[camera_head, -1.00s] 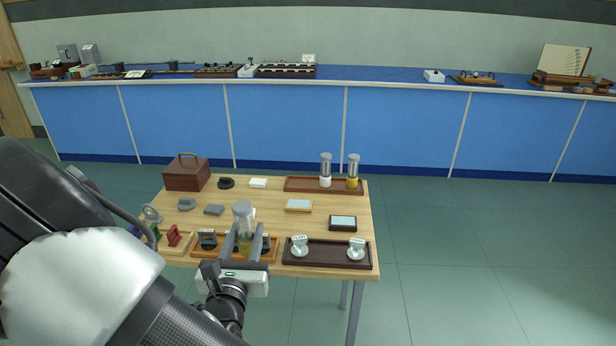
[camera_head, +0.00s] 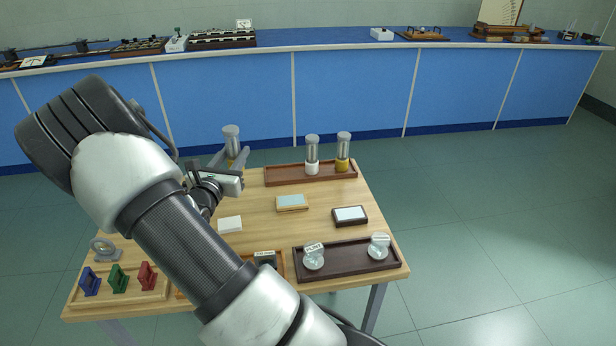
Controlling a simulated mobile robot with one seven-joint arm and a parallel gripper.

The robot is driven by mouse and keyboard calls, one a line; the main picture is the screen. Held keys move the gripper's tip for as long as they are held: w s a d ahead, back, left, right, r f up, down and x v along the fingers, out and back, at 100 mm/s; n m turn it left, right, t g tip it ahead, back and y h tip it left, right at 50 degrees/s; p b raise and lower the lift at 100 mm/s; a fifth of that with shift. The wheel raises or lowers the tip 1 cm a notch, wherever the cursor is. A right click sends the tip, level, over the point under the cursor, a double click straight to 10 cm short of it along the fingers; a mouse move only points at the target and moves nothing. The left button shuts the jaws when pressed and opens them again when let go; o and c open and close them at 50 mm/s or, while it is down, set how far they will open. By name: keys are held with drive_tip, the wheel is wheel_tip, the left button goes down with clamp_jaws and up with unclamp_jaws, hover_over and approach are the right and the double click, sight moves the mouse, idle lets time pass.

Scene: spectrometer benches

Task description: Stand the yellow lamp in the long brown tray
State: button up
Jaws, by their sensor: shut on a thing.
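My gripper (camera_head: 230,160) is shut on a lamp (camera_head: 232,138) with a clear glass body, grey cap and yellow base. It holds the lamp roughly upright at the table's back left, apparently above the surface. The long brown tray (camera_head: 283,180), reddish brown, lies along the table's back edge, to the right of my gripper. A white-based lamp (camera_head: 312,157) stands near its middle, and another lamp with an amber-yellow base (camera_head: 343,155) stands at its right end. The tray's left part is bare.
A darker brown tray (camera_head: 345,279) at the front right holds two labelled round pieces. A tray of coloured holders (camera_head: 118,281) stands front left. Small framed plates (camera_head: 292,202) and a white block (camera_head: 230,224) lie mid-table. My arm hides much of the left side.

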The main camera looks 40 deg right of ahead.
drive_tip(key=d+m+g+h+b, duration=0.1)
drive_tip(key=d+m+g+h, duration=0.15)
drive_tip(key=d, duration=1.25)
drive_tip(key=shift+y, duration=0.25)
drive_tip(key=f, duration=0.2)
drive_tip(key=f+b, duration=0.1)
drive_tip(key=w+f, duration=0.1)
drive_tip(key=f, duration=0.1)
drive_tip(key=shift+d+f, duration=0.3)
drive_tip(key=shift+f+b, duration=0.7)
drive_tip(key=shift+f, duration=1.35)
drive_tip(key=shift+f, duration=0.2)
drive_tip(key=o, duration=1.2)
